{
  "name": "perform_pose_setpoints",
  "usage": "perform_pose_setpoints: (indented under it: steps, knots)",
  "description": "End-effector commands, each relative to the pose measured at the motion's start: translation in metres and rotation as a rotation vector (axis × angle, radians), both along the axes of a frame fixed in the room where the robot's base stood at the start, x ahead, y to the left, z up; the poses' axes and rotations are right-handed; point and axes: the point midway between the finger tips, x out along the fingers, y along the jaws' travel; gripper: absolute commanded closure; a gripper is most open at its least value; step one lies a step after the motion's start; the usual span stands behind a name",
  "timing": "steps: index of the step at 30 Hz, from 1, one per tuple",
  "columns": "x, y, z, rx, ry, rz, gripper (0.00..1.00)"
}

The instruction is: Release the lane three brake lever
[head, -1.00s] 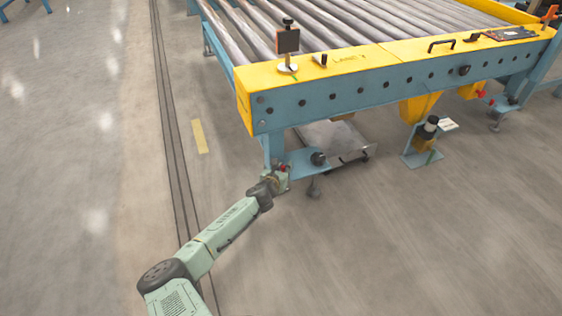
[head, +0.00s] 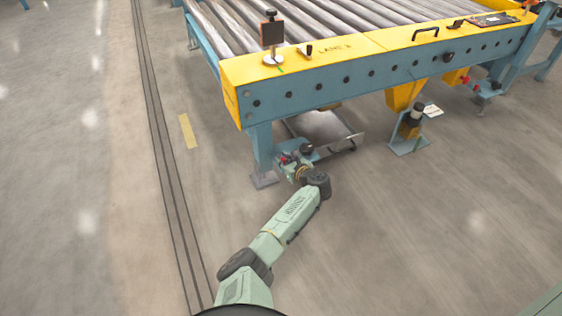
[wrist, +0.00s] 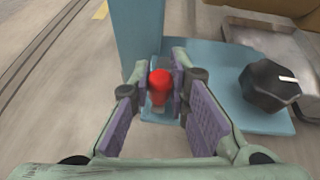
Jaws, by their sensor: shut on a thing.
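The brake lever shows as a red knob (wrist: 160,82) on a short stem, at a blue bracket plate (wrist: 222,115) below the yellow and blue roller conveyor (head: 345,85) marked as a lane. In the wrist view my gripper (wrist: 162,92) has its two purple-padded fingers on either side of the red knob and is shut on the lever. In the head view my gripper (head: 291,169) is low by the conveyor's near left leg, beside the red spot of the knob (head: 284,159). The lower stem is partly hidden.
A black faceted knob (wrist: 268,85) stands on the bracket just right of my gripper. The blue leg (wrist: 140,35) rises just beyond the lever. A grey metal tray (head: 322,127) sits under the conveyor. The floor on the left and in front is clear.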

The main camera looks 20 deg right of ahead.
Motion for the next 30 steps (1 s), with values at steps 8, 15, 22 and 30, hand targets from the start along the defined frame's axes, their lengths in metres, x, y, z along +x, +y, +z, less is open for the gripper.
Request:
perform_pose_setpoints:
  steps: [8,15,22,30]
  knots:
    - [0.0005,-0.0035,-0.0011,0.000,0.001,0.060,1.00]
    - [0.0011,-0.0030,-0.0008,-0.001,0.002,0.067,1.00]
    - [0.0014,-0.0034,-0.0005,-0.001,0.002,0.065,0.81]
    - [0.0009,-0.0032,-0.0004,0.000,0.001,0.066,0.74]
